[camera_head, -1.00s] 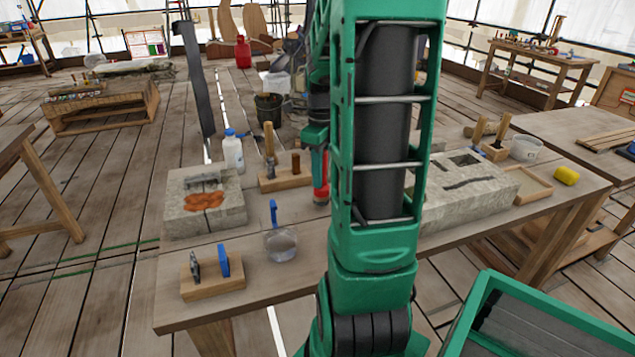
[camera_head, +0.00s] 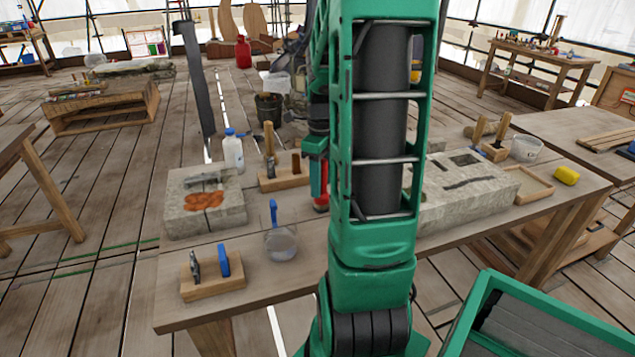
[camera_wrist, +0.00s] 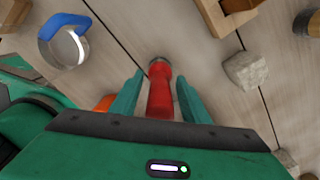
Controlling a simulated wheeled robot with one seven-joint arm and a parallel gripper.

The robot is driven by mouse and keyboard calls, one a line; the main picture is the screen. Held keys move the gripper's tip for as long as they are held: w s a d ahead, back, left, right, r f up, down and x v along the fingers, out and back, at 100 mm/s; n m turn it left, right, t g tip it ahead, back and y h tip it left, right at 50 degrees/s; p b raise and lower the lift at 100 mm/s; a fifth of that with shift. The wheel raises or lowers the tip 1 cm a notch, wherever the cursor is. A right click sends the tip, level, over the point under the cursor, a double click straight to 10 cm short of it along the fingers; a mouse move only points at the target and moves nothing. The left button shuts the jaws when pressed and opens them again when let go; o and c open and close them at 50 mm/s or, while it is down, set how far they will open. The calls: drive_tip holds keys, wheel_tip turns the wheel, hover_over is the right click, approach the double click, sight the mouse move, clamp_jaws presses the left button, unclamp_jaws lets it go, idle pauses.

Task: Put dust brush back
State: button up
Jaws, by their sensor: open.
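My gripper (camera_wrist: 159,84) is open. Its two green fingers stand on either side of an upright-looking red item (camera_wrist: 160,98) with a dark metallic end; I cannot tell whether they touch it. The red item also shows in the head view (camera_head: 321,202), beside my green arm and partly hidden by it. I cannot tell whether it is the dust brush. Wooden-handled tools stand in a wooden block (camera_head: 285,181) on the workbench (camera_head: 215,312), left of my gripper. More wooden handles (camera_head: 502,130) stand at the bench's right. No brush bristles are clearly visible.
A small rack (camera_head: 212,283) holds tools at the front. A long carved stone (camera_head: 465,192) lies right of my arm. A small stone cube (camera_wrist: 246,70) is near the red item.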

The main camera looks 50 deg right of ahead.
wheel_tip(320, 180, up, 12)
drive_tip(key=shift+f, duration=0.2)
drive_tip(key=shift+a+r, duration=0.1)
drive_tip(key=shift+r, duration=0.05)
drive_tip(key=shift+s+a+n, duration=0.15)
drive_tip(key=shift+a+n, duration=0.2)
drive_tip(key=shift+n, duration=0.05)
drive_tip(key=s+a+f+n, duration=0.3)
drive_tip(key=s+a+n, duration=0.3)
drive_tip(key=n, duration=0.7)
drive_tip(key=s+a+f+n, duration=0.3)
drive_tip(key=s+a+n, duration=0.4)
drive_tip(key=n, duration=0.6)
drive_tip(key=shift+s+a+f, duration=0.2)
drive_tip(key=shift+s+a, duration=0.1)
drive_tip(key=shift+a, duration=1.1)
